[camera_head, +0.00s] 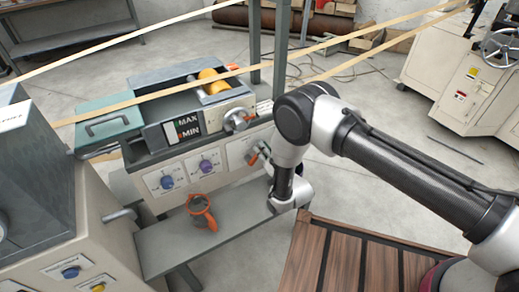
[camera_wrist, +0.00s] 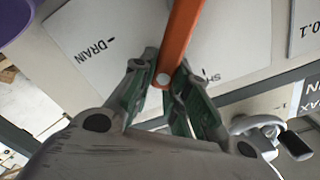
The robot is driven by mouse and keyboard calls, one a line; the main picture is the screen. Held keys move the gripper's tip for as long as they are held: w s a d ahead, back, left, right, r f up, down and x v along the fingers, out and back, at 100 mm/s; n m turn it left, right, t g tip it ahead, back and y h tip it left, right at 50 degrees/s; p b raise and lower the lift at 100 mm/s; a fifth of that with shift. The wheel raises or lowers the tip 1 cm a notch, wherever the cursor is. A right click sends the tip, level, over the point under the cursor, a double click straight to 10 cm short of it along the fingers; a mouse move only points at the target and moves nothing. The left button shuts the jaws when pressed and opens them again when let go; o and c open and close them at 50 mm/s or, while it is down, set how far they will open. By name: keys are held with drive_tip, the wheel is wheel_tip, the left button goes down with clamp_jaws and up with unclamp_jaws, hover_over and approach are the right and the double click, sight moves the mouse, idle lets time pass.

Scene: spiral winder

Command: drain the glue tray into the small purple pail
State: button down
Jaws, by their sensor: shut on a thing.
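The glue tray (camera_head: 178,73) sits on top of the machine, with a yellow-orange roller (camera_head: 213,82) in it. My gripper (camera_head: 262,158) is at the right of the machine's front panel. In the wrist view my gripper (camera_wrist: 165,75) is shut on an orange lever (camera_wrist: 182,28). The lever lies over a white plate (camera_wrist: 95,45) marked DRAIN, with a second, partly covered word starting SH. I cannot see any glue flowing.
Blue (camera_head: 167,182) and purple (camera_head: 205,166) knobs are on the panel, left of my gripper. Pale strips (camera_head: 320,47) run across above the machine. A wooden slatted platform (camera_head: 335,262) lies at the front right.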

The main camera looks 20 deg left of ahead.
drive_tip(key=shift+w+d+f+m, duration=0.25)
drive_tip(key=shift+f+m, duration=0.35)
drive_tip(key=shift+m, duration=0.55)
drive_tip(key=shift+w+d+f+m, duration=0.3)
drive_tip(key=shift+f+m, duration=0.35)
drive_tip(key=shift+m, duration=0.45)
drive_tip(key=shift+w+d+f+m, duration=0.25)
drive_tip(key=shift+f+m, duration=0.35)
drive_tip(key=shift+m, duration=0.55)
drive_tip(key=c, duration=1.4)
unclamp_jaws()
drive_tip(key=shift+o, duration=0.2)
drive_tip(key=v, duration=1.2)
